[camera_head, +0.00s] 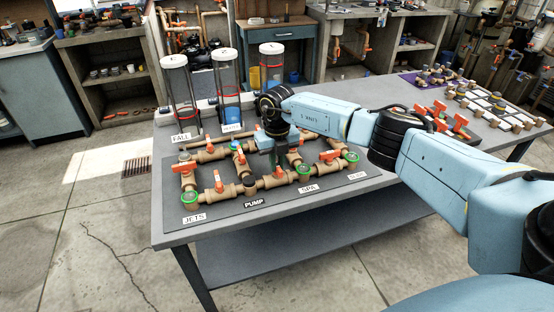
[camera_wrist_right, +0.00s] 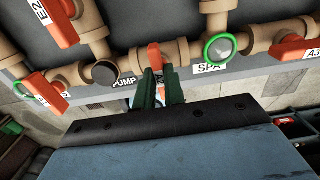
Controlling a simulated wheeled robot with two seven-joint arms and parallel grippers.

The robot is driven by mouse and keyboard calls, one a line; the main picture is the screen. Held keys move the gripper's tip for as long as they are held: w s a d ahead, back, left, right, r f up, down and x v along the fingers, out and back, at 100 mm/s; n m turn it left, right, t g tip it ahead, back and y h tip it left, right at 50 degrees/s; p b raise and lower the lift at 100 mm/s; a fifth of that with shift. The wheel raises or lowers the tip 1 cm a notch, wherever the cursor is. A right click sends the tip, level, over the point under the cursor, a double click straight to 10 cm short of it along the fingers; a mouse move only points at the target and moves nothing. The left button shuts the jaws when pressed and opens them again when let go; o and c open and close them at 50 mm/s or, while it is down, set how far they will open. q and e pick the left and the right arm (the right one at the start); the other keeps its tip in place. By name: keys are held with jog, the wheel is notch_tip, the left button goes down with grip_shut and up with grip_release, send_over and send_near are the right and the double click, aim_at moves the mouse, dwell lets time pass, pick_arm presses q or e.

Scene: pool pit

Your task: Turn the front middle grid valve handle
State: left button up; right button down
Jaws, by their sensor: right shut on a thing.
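The pipe grid (camera_head: 235,190) lies on a dark board on the grey table, with tan pipes, green rings and orange valve handles. The front middle valve handle (camera_head: 279,171) is orange and sits in the front pipe run between the PUMP and SPA labels. My right gripper (camera_head: 277,165) reaches down over it from above. In the right wrist view the green fingers (camera_wrist_right: 161,84) are closed around the orange handle (camera_wrist_right: 154,55), whose lower end is partly hidden between them. My left gripper is not in view.
Three clear cylinders (camera_head: 226,85) stand behind the grid. Other orange handles (camera_head: 219,181) sit close by on the same pipes. More orange valves (camera_head: 440,115) and a second pipe board (camera_head: 500,105) are farther right. The table's front edge is clear.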

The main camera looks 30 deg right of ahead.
jog(key=shift+w+r+m, duration=0.1)
jog(key=shift+m, duration=0.2)
jog(key=c, duration=1.5)
grip_release()
notch_tip(320, 180, up, 13)
jog(key=shift+r, duration=0.15)
